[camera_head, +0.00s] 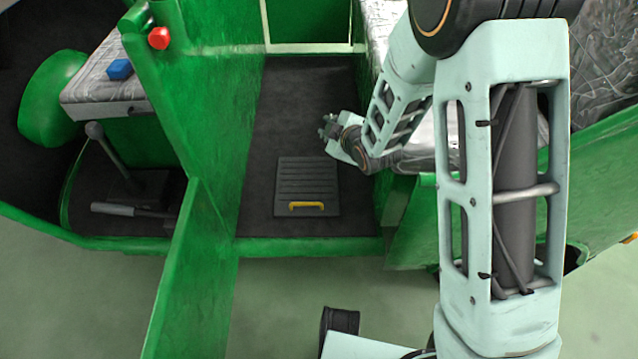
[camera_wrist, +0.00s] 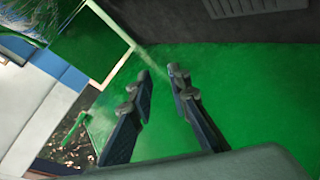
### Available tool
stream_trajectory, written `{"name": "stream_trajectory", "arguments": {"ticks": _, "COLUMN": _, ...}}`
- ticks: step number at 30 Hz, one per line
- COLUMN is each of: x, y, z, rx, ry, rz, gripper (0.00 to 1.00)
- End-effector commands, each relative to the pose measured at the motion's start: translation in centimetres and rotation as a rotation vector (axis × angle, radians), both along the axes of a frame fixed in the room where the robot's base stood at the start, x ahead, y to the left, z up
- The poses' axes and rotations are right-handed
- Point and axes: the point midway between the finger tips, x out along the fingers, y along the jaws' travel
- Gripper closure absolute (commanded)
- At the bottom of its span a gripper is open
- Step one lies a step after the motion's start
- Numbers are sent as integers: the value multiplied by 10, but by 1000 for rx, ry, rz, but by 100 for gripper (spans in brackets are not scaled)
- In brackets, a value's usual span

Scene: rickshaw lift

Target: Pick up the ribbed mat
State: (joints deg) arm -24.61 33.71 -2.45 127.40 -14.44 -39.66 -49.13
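The ribbed mat (camera_head: 307,180) is a dark grey rectangular piece with cross ribs and a yellow handle (camera_head: 307,206) at its near edge. It lies flat on the dark floor inside the green rickshaw. Part of a ribbed dark piece, seemingly the mat (camera_wrist: 255,6), shows at the top edge of the wrist view; the handle is out of that view. My gripper (camera_head: 328,128) is above and beyond the mat's far right corner, apart from it. In the wrist view my gripper (camera_wrist: 160,82) has its two fingers spread with nothing between them.
A green wall (camera_head: 215,110) bounds the footwell on the left. A green sill (camera_head: 305,246) runs along its near edge. A silver-covered seat (camera_head: 425,150) is at the right, partly hidden by my arm. A blue block (camera_head: 120,69) and a lever (camera_head: 108,150) are at the left.

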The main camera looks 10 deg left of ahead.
Motion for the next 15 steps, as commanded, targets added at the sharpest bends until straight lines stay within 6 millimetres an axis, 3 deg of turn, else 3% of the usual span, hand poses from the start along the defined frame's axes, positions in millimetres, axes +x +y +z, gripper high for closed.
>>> {"name": "stream_trajectory", "arguments": {"ticks": 8, "x": -27, "y": 5, "z": -98, "rx": -77, "ry": -48, "rz": 108, "gripper": 83}}
{"name": "stream_trajectory", "arguments": {"ticks": 15, "x": -74, "y": 1, "z": -188, "rx": -158, "ry": -119, "rz": 229, "gripper": 83}}
